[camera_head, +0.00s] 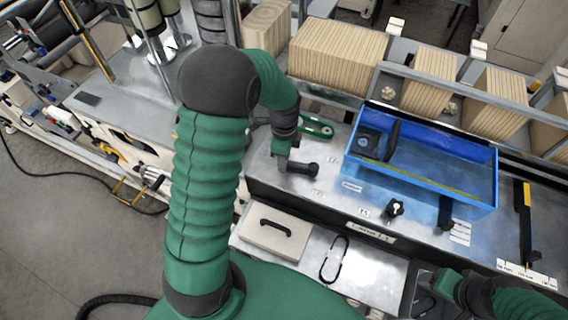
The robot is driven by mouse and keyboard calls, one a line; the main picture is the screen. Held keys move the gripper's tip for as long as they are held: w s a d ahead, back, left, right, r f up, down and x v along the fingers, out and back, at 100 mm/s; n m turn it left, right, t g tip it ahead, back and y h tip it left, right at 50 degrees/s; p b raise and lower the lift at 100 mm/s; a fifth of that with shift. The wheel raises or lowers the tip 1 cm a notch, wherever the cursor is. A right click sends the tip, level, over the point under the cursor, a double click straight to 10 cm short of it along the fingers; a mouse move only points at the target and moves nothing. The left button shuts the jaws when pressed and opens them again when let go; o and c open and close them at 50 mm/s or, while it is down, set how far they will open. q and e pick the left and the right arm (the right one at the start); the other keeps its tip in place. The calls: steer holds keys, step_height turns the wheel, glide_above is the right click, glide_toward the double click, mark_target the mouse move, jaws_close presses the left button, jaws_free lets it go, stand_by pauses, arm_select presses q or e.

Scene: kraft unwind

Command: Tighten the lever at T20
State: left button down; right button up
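A black lever (303,168) with a rounded end lies low over the metal bench top, just above a small white label (319,193). The label's text is too small to read, so I cannot tell if it says T20. My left arm arches over from the left and its end (282,155) points down at the lever's left end. The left fingers are not clearly distinct from the lever, and their opening and any contact are unclear. My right gripper (425,292) is at the bottom right, low and far from the lever; its fingers are too unclear to judge.
A green handle (316,127) lies behind the lever. A blue tray (420,190) with dark items stands to the right. A black knob (396,208) is in front of it. A beige block with a black handle (277,235) is nearer. Wooden-looking stacks (338,55) line the back.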

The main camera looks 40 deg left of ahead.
arm_select(q)
steer(key=shift+w+a+r+m, duration=0.1)
steer(key=shift+w+a+m, duration=0.05)
steer(key=shift+w+m, duration=0.35)
steer(key=shift+w+a+m, duration=0.15)
steer(key=shift+w+m, duration=0.25)
steer(key=shift+m, duration=0.2)
steer(key=c, duration=1.2)
jaws_free()
steer(key=shift+o, duration=1.3)
steer(key=shift+w, duration=0.1)
steer(key=shift+a, duration=0.1)
steer(key=shift+r+b, duration=1.15)
steer(key=shift+r, duration=7.05)
